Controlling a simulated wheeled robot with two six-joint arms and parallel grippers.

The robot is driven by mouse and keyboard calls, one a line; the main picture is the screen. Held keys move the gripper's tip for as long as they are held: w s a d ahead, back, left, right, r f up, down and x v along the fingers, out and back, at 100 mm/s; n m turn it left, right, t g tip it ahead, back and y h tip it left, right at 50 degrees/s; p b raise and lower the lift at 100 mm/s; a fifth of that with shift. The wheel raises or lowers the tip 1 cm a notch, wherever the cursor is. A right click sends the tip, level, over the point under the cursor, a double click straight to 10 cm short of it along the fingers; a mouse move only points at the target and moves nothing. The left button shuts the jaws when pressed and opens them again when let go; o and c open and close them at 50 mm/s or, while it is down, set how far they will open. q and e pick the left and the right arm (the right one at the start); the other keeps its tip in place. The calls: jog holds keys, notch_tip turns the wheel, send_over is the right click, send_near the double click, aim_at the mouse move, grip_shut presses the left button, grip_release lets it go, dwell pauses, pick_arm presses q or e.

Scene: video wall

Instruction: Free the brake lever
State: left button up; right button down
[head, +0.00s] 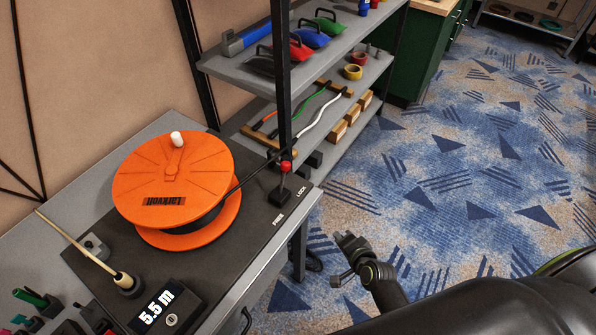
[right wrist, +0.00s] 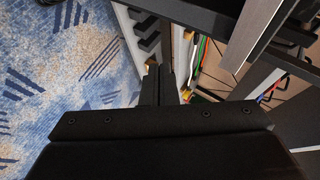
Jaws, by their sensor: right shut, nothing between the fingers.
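The brake lever (head: 285,167) has a red knob on a short stem above a black base. It stands on the dark panel right of the orange cable reel (head: 172,185), by white FREE and LOCK labels. I cannot tell for sure which label it leans to. The reel has a white crank knob (head: 177,139) on top. My right gripper (head: 345,257) is right of the table edge, over the carpet, apart from the lever. In the right wrist view its fingers (right wrist: 159,72) are together and empty, and the lever is not clearly visible. My left gripper is not in view.
A dark shelf post (head: 281,75) rises just behind the lever. Shelves with coloured bags (head: 310,39), cables and wooden blocks stand behind. A black display (head: 157,307) reading 5.5 m lies at the table's front. The blue carpet (head: 450,180) to the right is clear.

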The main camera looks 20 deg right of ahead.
aim_at(283, 180)
jog(key=w+a+r+m+t+y, duration=0.1)
jog(key=w+r+m+t, duration=0.1)
jog(key=r, duration=0.7)
jog(key=w+a+r+m+t+y+b, duration=0.1)
jog(key=w+a+r+m+t, duration=0.1)
jog(key=r, duration=0.8)
jog(key=shift+w+m+t, duration=0.5)
jog(key=shift+w+m, duration=0.2)
jog(key=shift+w, duration=0.4)
jog(key=x, duration=1)
jog(key=shift+w, duration=0.15)
jog(key=s+a+p, duration=0.1)
jog(key=s+a+r, duration=0.1)
jog(key=a, duration=0.1)
jog(key=shift+a+p, duration=0.2)
jog(key=shift+p, duration=0.15)
